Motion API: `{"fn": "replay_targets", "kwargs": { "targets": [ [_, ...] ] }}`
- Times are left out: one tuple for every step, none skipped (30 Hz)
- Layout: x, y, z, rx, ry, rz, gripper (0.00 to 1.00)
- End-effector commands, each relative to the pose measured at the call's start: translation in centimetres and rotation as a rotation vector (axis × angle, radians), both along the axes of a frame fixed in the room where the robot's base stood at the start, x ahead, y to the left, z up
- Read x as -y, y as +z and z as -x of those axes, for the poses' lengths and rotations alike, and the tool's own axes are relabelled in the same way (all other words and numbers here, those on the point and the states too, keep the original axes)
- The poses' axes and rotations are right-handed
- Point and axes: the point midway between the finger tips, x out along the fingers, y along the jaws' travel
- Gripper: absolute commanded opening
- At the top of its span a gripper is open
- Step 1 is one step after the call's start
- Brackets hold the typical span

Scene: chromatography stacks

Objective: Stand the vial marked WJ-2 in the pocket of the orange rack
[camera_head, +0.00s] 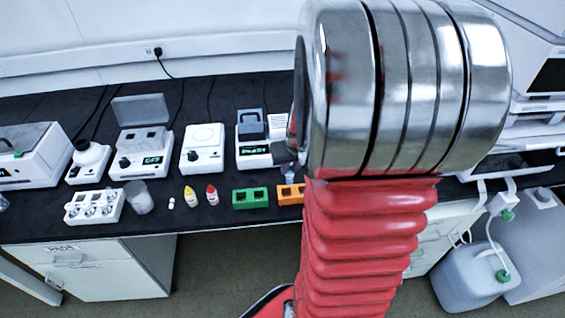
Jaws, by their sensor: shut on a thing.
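The orange rack (290,198) stands on the dark bench, just right of the green rack; my red arm covers its right side. My gripper (287,156) shows only as a dark finger part at the left edge of my arm's metal wrist. It is shut on a small clear and bluish vial (289,171), which hangs below the finger, in front of or above the orange rack in this view. I cannot read any mark on the vial, nor tell whether it touches the rack. Most of the gripper is hidden behind my wrist.
A green rack (250,198), red-capped bottle (212,196), yellow-capped bottle (190,197) and white tube holder (94,207) stand along the bench front. A white device with a display (253,150) stands behind the racks. My arm hides the bench to the right.

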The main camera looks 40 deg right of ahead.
Motion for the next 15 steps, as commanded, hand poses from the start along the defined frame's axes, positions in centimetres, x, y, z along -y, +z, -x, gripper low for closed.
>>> {"fn": "replay_targets", "kwargs": {
  "targets": [
    [-0.21,0.00,-0.18,0.000,0.007,0.000,0.00],
    [-0.33,-0.01,-0.28,0.000,0.010,0.000,0.00],
    [-0.46,-0.01,-0.39,0.000,0.013,0.000,0.00],
    [-0.56,-0.02,-0.47,0.000,0.017,-0.001,0.00],
    [-0.64,-0.02,-0.53,0.000,0.018,0.000,0.00],
    [-0.73,-0.01,-0.61,0.000,0.021,0.000,0.00],
    [-0.77,-0.02,-0.65,0.000,0.022,-0.001,0.00],
    [-0.83,-0.04,-0.68,-0.001,0.024,0.000,0.00],
    [-0.87,-0.08,-0.72,-0.001,0.025,-0.001,0.00],
    [-0.89,-0.13,-0.74,-0.001,0.025,-0.001,0.00],
    [-0.92,-0.19,-0.76,0.000,0.026,-0.001,0.00],
    [-0.94,-0.31,-0.78,0.000,0.026,-0.001,0.00],
    [-0.96,-0.40,-0.79,0.000,0.026,-0.001,0.00],
    [-0.97,-0.52,-0.79,0.000,0.027,-0.002,0.00],
    [-0.99,-0.71,-0.79,0.000,0.028,-0.002,0.00]
  ]
}}
